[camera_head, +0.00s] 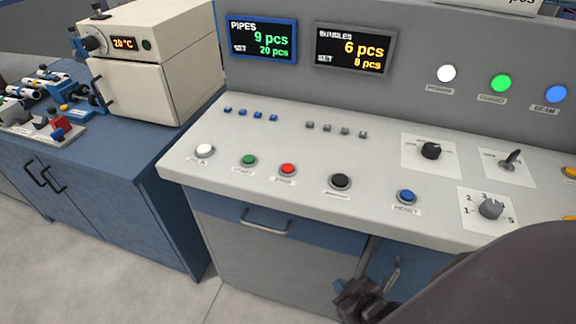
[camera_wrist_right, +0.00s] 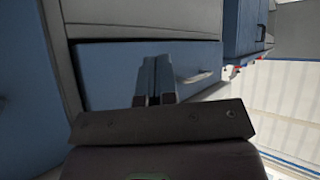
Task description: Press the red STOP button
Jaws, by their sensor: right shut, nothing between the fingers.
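The red STOP button (camera_head: 287,169) sits on the sloped grey console top in the head view, between a green button (camera_head: 248,160) and a black button (camera_head: 340,181). Its label is blurred. My right gripper (camera_head: 362,294) is at the bottom of the head view, in front of the console's lower cabinet, below and to the right of the red button and apart from it. In the right wrist view the right gripper's fingers (camera_wrist_right: 154,98) are shut together with nothing between them, and blue cabinet doors show beyond. My left gripper is not in view.
The console (camera_head: 225,190) also carries a white button (camera_head: 204,150), a blue button (camera_head: 406,196), knobs and small switches. A drawer handle (camera_head: 265,222) sticks out below its front edge. A blue cabinet (camera_head: 120,200) with a beige oven (camera_head: 150,60) stands at the left.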

